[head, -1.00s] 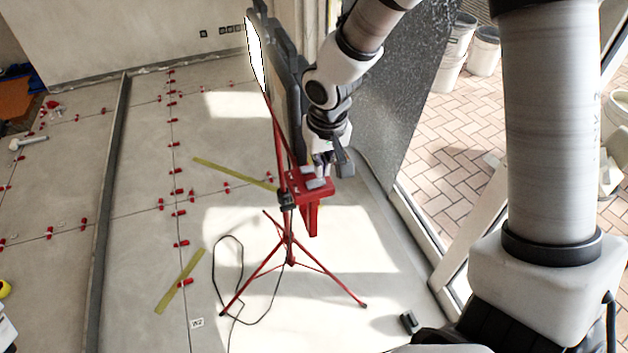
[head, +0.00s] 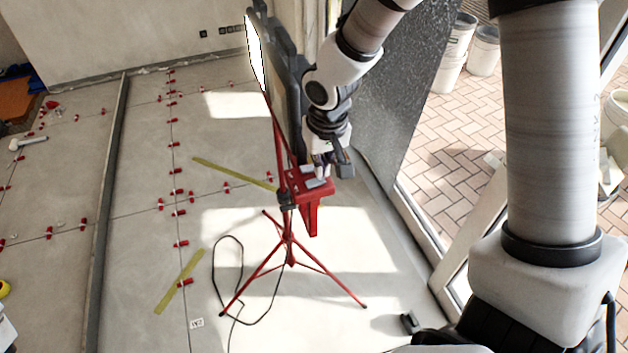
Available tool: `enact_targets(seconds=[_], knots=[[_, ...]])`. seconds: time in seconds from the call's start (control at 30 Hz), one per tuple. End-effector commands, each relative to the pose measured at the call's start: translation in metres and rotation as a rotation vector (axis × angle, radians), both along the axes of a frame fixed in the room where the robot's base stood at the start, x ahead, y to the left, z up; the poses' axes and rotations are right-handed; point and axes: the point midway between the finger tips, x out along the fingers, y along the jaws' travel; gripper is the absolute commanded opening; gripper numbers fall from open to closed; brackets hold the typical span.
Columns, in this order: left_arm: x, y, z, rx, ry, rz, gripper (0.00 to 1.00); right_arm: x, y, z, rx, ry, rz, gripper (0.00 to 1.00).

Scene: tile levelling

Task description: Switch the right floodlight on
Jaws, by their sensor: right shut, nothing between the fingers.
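A red box (head: 312,190) with grey parts on top sits on the tripod below the panel. My right gripper (head: 321,176) points down at the top of this box, shut with nothing in it. Its fingertips are at or just above the grey parts; I cannot tell if they touch. Any switch is too small to make out. My left gripper is out of view.
A black cable (head: 243,290) loops on the floor left of the tripod legs. Yellow strips (head: 180,282) and several red levelling clips (head: 181,244) lie on the tiles. A dark speckled panel (head: 400,100) leans right of the arm. Buckets (head: 484,50) stand on brick paving beyond.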

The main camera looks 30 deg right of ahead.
Motion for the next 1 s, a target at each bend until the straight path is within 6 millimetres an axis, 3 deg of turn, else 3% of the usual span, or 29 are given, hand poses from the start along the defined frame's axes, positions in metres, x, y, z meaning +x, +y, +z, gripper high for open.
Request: enact_targets(seconds=[1.0], knots=[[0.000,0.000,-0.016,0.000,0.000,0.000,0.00,0.000,0.000,-0.018,0.000,0.000,0.000,0.00]])
